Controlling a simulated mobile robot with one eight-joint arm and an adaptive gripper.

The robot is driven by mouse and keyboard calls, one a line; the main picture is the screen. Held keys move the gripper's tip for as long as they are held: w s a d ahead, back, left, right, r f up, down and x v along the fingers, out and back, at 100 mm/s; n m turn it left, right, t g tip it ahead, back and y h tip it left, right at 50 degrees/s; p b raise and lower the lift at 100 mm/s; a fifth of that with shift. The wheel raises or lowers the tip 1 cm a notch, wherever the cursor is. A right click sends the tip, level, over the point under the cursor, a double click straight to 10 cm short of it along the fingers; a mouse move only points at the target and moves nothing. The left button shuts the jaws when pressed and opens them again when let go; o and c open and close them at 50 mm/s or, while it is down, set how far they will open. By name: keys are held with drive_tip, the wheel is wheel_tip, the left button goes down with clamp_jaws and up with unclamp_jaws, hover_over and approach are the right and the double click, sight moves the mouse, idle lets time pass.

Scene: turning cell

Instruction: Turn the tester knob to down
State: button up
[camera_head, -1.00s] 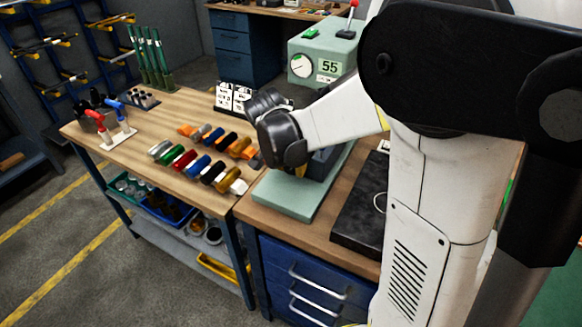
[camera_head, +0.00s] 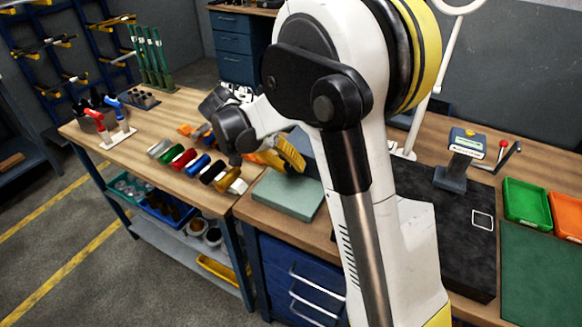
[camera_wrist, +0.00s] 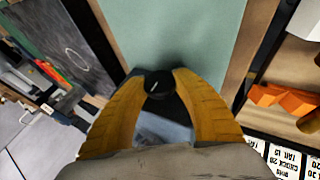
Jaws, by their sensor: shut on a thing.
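In the wrist view, a small round black knob (camera_wrist: 158,87) with a short light mark slanting up to the right sits between the yellow fingertips of my gripper (camera_wrist: 160,78). My gripper is shut on this knob. Beyond it spreads a pale green plate (camera_wrist: 170,35). In the head view the plate (camera_head: 288,196) lies on the wooden bench, and my gripper's yellow fingers (camera_head: 285,155) are above its back part, beside a dark blue body (camera_head: 305,150). The knob is hidden there by my fingers.
Several coloured-handled pieces (camera_head: 184,158) lie on the wooden bench left of my gripper. A black slab (camera_head: 465,235), a green bin (camera_head: 526,200) and an orange bin (camera_head: 567,212) are at the right. My arm covers much of the middle.

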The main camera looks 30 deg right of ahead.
idle(0.4)
drive_tip(key=o, duration=1.3)
drive_tip(key=shift+c, duration=0.2)
drive_tip(key=shift+a, duration=0.1)
drive_tip(key=v, duration=1.2)
drive_tip(key=shift+w, duration=0.1)
